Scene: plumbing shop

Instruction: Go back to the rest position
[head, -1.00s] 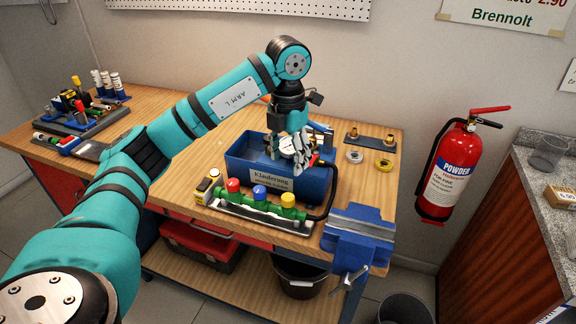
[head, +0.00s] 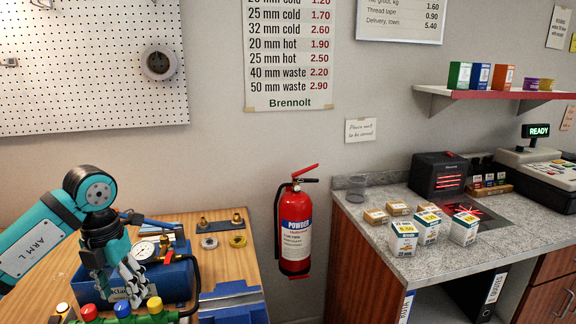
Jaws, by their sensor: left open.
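My left gripper (head: 132,284) is at the lower left of the head view, fingers pointing down and apart, with nothing seen between them. It stands in front of the blue box (head: 175,285) and hides part of its label and front wall. A round pressure gauge (head: 143,251) with a red part and a black hose lies in the box, just behind the gripper. The green manifold with red, blue and yellow caps (head: 122,310) is partly cut off below. My right gripper is not in view.
A blue vise (head: 232,302) sits at the bench's front right. Brass fittings on a dark strip (head: 222,223) and two rings stand behind. A fire extinguisher (head: 295,230) hangs on the wall.

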